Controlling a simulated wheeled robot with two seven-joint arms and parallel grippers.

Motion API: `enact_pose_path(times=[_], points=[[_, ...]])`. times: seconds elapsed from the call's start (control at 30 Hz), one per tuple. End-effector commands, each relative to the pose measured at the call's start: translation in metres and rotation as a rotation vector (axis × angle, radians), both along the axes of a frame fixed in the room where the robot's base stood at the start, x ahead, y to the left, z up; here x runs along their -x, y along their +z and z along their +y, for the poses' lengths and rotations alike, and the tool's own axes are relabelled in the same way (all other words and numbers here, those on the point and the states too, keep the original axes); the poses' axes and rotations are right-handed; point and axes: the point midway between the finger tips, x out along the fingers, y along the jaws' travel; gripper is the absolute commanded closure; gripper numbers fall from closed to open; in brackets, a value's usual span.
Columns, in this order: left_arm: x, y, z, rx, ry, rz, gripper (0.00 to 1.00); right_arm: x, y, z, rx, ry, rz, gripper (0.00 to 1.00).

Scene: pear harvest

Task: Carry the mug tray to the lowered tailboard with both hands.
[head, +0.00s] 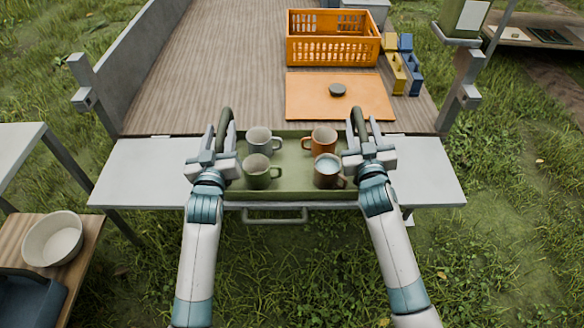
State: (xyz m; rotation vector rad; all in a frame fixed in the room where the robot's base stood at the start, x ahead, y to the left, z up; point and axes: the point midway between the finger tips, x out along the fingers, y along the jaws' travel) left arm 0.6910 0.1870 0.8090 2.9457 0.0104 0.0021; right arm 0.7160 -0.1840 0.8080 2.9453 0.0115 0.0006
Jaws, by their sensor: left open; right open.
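The green mug tray (290,184) rests on the grey lowered tailboard (428,177). Several mugs stand upright in it: a grey one (258,139), an orange one (322,141), a green one (257,170) and a brown one (327,170) with pale contents. Dark loop handles rise at the tray's left end (225,122) and right end (359,124). My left gripper (220,140) is open at the left handle, and my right gripper (366,136) is open at the right handle. The grippers hide parts of the tray's ends.
Behind the tailboard, the wooden truck bed (215,60) holds an orange crate (333,58), an orange board (310,103) with a dark disc (338,90), and blue and yellow boxes (397,72). A white bowl (54,240) stands on a wooden surface at left.

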Motion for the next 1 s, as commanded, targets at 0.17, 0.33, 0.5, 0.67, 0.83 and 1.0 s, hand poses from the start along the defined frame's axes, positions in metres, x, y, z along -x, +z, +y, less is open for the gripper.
enact_pose_path(times=[0.17, 0.33, 0.5, 0.67, 0.83, 1.0], points=[[0.031, -0.001, -0.001, 0.002, 0.0, 0.002, 0.6, 0.0, 0.0, 0.0, 0.0, 0.0, 0.0, 0.6], [0.061, -0.001, -0.001, 0.001, 0.0, 0.002, 0.6, 0.0, 0.0, 0.0, 0.0, 0.0, 0.0, 0.6], [0.083, 0.0, -0.001, 0.001, 0.0, 0.0, 0.6, 0.0, 0.0, 0.0, 0.0, 0.0, 0.0, 0.6], [0.094, 0.0, -0.001, 0.002, 0.0, -0.001, 0.6, 0.0, 0.0, 0.0, 0.0, 0.0, 0.0, 0.6], [0.096, 0.0, -0.001, 0.002, 0.0, -0.001, 0.6, 0.0, 0.0, 0.0, 0.0, 0.0, 0.0, 0.6], [0.096, 0.0, -0.001, 0.002, 0.0, -0.001, 0.6, 0.0, 0.0, 0.0, 0.0, 0.0, 0.0, 0.6]])
